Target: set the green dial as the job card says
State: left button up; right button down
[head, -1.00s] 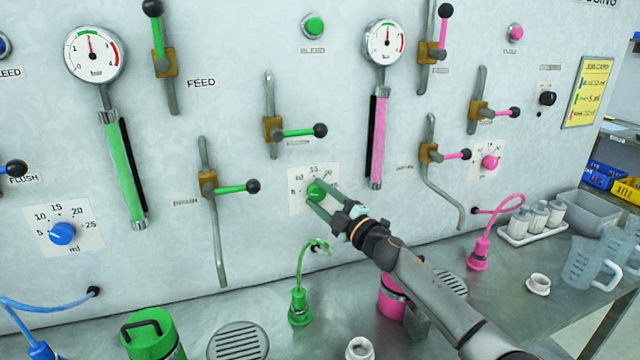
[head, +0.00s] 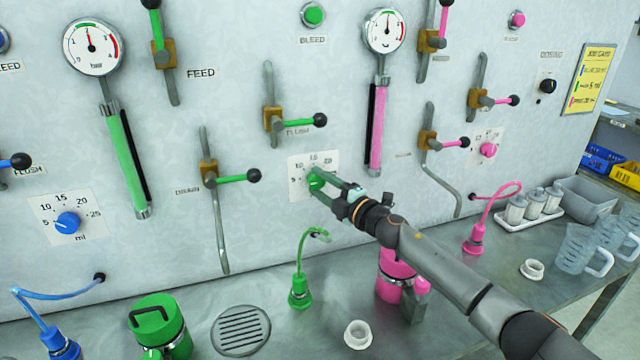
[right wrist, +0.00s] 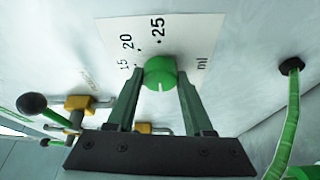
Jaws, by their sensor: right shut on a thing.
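The green dial (head: 316,181) sits on a white scale plate (head: 299,190) in the middle of the wall panel. My right gripper (head: 320,184) is shut on the dial, one finger on each side. In the right wrist view, the dial (right wrist: 160,73) is between the fingertips (right wrist: 160,80). Its white mark points down in that view, away from the 25; the low numbers are hidden there. The yellow job card (head: 590,78) hangs at the right; its small middle line seems to read 5 ml. My left gripper is out of view.
Levers with black knobs surround the dial, including the green-armed flush lever (head: 300,124) above it and another (head: 235,178) at left. A blue dial (head: 67,223) and a pink dial (head: 488,150) are apart from it. The bench below holds bottles and a drain (head: 240,330).

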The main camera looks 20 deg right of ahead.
jog(key=shift+c, duration=1.4)
grip_release()
jog(key=b+v, duration=0.1)
jog(key=v, duration=1.1)
jog(key=shift+s+d+b, duration=0.15)
jog(key=shift+s+b, duration=0.1)
jog(key=shift+b, duration=0.1)
